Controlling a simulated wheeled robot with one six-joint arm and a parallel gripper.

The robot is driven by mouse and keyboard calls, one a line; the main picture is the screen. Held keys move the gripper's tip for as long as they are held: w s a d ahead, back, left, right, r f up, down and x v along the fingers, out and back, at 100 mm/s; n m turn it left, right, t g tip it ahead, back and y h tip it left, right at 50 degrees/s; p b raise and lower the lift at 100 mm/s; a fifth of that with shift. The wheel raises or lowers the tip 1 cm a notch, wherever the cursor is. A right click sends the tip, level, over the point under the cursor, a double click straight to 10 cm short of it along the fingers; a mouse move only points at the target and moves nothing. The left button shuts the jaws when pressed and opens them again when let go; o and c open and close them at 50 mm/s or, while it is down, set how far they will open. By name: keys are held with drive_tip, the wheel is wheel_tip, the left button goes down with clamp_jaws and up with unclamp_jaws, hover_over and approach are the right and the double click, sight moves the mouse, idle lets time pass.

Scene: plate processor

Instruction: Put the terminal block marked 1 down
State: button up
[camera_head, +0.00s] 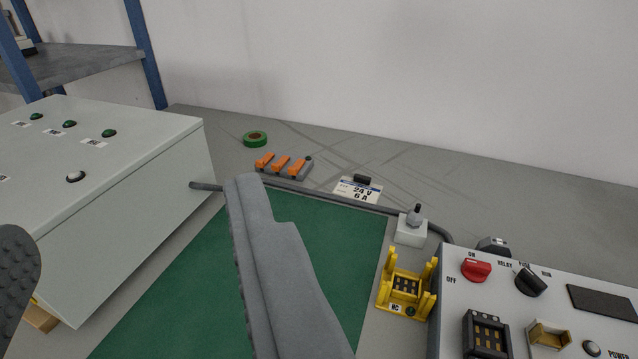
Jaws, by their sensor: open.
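My gripper (135,215) is open, with one grey finger in the middle of the view and the other at the left edge. I see nothing held between the fingers. No block with a readable mark 1 shows. The central finger hides part of the mat.
A pale box with green buttons (130,150) stands left. A control panel with a red knob (475,269) stands right, beside a yellow holder (423,310).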

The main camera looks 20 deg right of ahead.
drive_tip(key=w+d+m+g+h, duration=0.2)
drive_tip(key=w+d+g+h, duration=0.15)
drive_tip(key=w+d, duration=0.4)
drive_tip(key=m+g+y, duration=0.4)
drive_tip(key=m+g, duration=0.2)
drive_tip(key=g, duration=0.8)
hover_over(500, 241)
drive_tip(key=shift+h, duration=0.25)
drive_tip(key=f, duration=1.9)
drive_tip(key=shift+d, duration=0.3)
drive_tip(key=shift+a+f, duration=0.2)
drive_tip(key=shift+f, duration=1.2)
drive_tip(key=shift+a+f, duration=0.15)
drive_tip(key=shift+f, duration=1.2)
